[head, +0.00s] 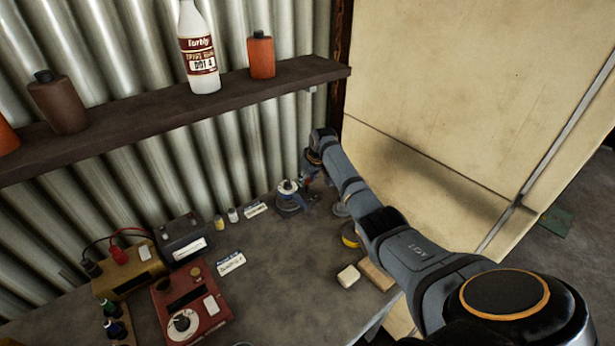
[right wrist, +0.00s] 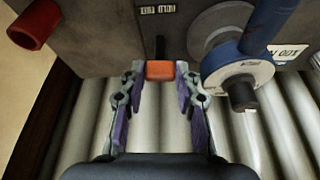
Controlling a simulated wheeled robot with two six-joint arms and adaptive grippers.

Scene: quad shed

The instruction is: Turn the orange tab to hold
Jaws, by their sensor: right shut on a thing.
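The orange tab (right wrist: 160,70) shows in the right wrist view, on a short dark stem at the edge of a grey housing (right wrist: 110,35). My right gripper (right wrist: 159,76) has its two purple-padded fingers on either side of the tab and is shut on it. A small printed label (right wrist: 158,9) sits above the stem; I cannot read it. In the head view my right gripper (head: 312,178) reaches the back of the bench, beside a device with a blue and white dial (head: 288,188). The tab itself cannot be made out there. My left gripper is out of view.
A blue-rimmed dial (right wrist: 236,72) with a dark knob is close right of the fingers, and a red tube (right wrist: 35,25) is at left. A shelf (head: 180,105) with bottles runs above the bench (head: 280,250). A red meter (head: 190,300) and a pale block (head: 348,276) lie nearer.

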